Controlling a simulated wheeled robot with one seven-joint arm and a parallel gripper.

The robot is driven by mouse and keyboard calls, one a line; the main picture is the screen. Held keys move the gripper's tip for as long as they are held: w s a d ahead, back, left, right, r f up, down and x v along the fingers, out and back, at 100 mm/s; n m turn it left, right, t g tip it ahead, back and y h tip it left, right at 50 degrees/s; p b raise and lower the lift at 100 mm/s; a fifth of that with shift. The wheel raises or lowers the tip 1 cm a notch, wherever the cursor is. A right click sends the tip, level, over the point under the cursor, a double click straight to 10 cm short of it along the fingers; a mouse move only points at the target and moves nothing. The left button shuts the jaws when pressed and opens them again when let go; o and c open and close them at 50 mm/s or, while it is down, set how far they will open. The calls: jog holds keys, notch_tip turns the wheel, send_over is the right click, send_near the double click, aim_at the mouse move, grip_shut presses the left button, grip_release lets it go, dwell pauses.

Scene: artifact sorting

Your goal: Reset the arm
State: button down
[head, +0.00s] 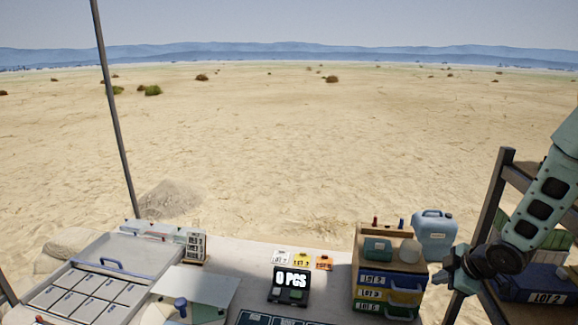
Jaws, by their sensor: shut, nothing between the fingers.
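My arm (548,192) comes in from the right edge of the head view and bends down and to the left. My gripper (443,279) is at its end, shut and empty, pointing left. It is just right of the stacked lot boxes in the picture and below the blue jug. The fingers are small in this view, and I see no contact with anything. Part of the arm is cut off by the right edge.
A wooden stack of lot boxes (366,281) stands on the table (249,271), near a blue jug (434,232). A shelf (489,207) with a LOT 2 bin (529,282) is at right. A compartment tray (127,259) lies left.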

jog(key=s+a+r+m+g+h+b, duration=0.1)
jog(key=s+a+r+b, duration=0.2)
jog(key=a, duration=0.7)
jog(key=s+a+r+m+g+b, duration=0.1)
jog(key=s+a+m+g+b, duration=0.15)
jog(key=s+a, duration=0.45)
jog(key=s+a+r+g+b, duration=0.1)
jog(key=s+a+b, duration=0.1)
jog(key=s+a, duration=0.4)
jog(key=s+a+r+m+g+h+b, duration=0.1)
jog(key=s+a, duration=0.5)
jog(key=s, duration=0.8)
jog(key=g+b, duration=0.1)
jog(key=b, duration=0.1)
jog(key=shift+a+b, duration=0.3)
jog(key=shift+b, duration=0.05)
jog(key=shift+r, duration=0.1)
